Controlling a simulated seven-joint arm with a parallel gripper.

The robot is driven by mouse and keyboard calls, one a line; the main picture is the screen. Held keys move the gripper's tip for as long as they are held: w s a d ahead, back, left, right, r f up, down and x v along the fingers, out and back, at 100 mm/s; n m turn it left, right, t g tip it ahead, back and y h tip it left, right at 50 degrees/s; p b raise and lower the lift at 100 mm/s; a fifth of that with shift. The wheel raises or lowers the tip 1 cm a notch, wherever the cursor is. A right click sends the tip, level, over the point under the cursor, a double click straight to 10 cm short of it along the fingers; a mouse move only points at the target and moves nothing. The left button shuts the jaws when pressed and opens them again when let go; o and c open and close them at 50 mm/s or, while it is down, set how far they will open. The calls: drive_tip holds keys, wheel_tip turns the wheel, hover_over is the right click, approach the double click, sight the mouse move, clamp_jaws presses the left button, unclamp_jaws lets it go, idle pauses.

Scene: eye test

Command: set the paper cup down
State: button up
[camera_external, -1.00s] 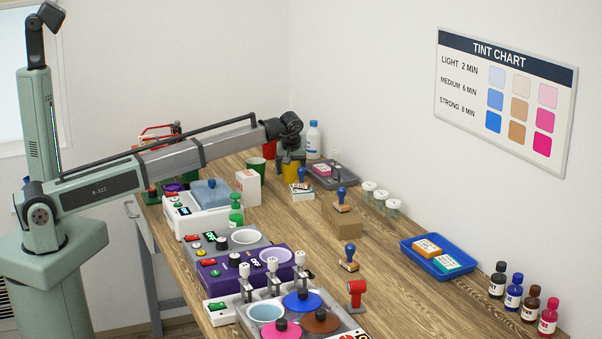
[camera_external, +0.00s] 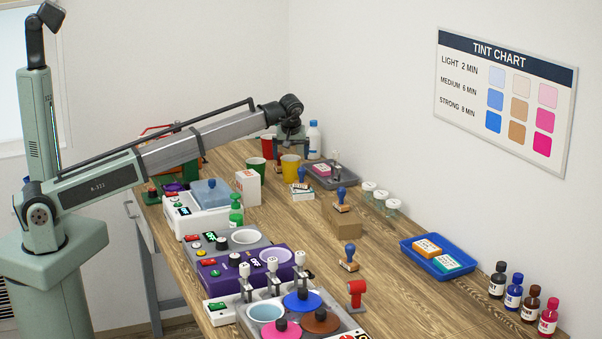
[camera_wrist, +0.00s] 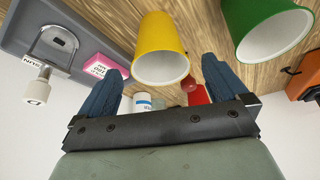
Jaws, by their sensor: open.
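A yellow paper cup (camera_external: 290,168) stands upright on the wooden table at the far end. It looks empty; its open mouth faces the camera in the wrist view (camera_wrist: 166,35). My gripper (camera_external: 291,149) is open just above and behind the cup, pointing down. In the wrist view, the two blue fingers (camera_wrist: 161,66) are spread wide, one on either side of the cup's rim, with a gap to each. Nothing is held.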

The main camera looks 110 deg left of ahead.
drive_tip(key=shift+v, duration=2.55)
